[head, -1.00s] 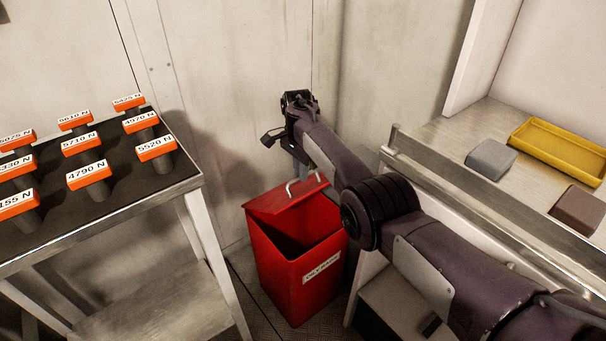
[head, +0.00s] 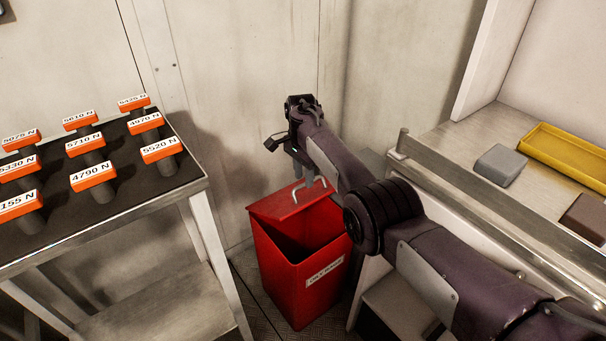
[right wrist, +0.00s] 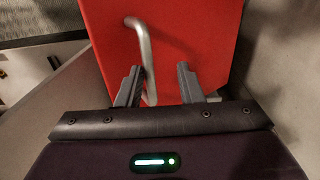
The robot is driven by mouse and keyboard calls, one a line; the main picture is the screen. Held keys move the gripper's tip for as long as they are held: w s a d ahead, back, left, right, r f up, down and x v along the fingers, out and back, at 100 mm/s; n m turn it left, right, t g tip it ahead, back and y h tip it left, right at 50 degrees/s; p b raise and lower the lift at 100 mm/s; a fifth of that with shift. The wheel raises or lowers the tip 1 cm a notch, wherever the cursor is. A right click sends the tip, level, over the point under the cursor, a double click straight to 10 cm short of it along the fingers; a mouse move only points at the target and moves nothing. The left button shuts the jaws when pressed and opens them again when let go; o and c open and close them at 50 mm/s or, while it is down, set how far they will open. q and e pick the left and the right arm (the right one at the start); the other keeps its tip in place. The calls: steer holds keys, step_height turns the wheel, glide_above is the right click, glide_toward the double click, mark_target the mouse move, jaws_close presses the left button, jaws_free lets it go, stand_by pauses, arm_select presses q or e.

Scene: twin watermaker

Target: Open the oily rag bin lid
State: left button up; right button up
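The red oily rag bin (head: 322,296) stands on the floor between the bench and the counter, with a label on its front. Its red lid (head: 285,205) is partly raised, and a dark gap shows below the lid's front edge. A bent metal handle (head: 296,192) stands on the lid. My right gripper (head: 308,178) is over the lid at the handle. In the right wrist view, its two fingers (right wrist: 160,78) are apart, with the handle (right wrist: 143,48) between them, close to the left finger. Contact there cannot be told. My left gripper is out of view.
On the left, a metal bench (head: 195,188) carries several orange-topped pieces with force labels. On the right, a counter (head: 455,150) with a raised rail holds a grey block (head: 500,165), a yellow tray (head: 565,150) and a brown block (head: 588,216). The wall is close behind the bin.

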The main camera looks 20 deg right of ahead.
steer(key=shift+r, duration=0.1)
